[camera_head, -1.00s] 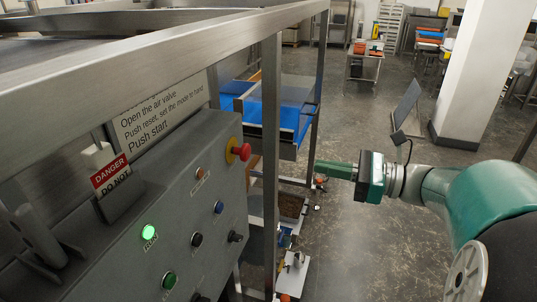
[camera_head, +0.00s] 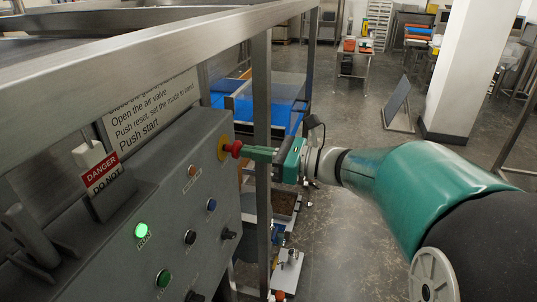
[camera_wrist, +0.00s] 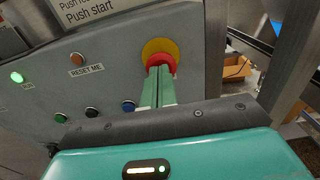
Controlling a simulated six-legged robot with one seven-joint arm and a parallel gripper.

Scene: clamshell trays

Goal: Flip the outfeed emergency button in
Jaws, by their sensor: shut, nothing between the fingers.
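A red mushroom button (camera_head: 235,148) on a yellow collar (camera_head: 223,147) sits at the upper right of the grey control panel (camera_head: 165,215). In the wrist view the red button (camera_wrist: 161,62) shows under its yellow collar (camera_wrist: 158,48). My gripper (camera_head: 247,151) is shut and empty, its green fingers pointing at the button. In the wrist view my fingertips (camera_wrist: 160,72) overlap the button's front. They are at or very close to it; I cannot tell whether they press it. The fingers hide the button's lower part.
A lit green lamp (camera_head: 141,230), an orange "RESET ME" button (camera_wrist: 77,58), a blue button (camera_head: 211,205) and a black knob (camera_head: 228,234) share the panel. A danger sign (camera_head: 101,172) stands at the left. A steel frame post (camera_head: 262,110) rises just behind my gripper.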

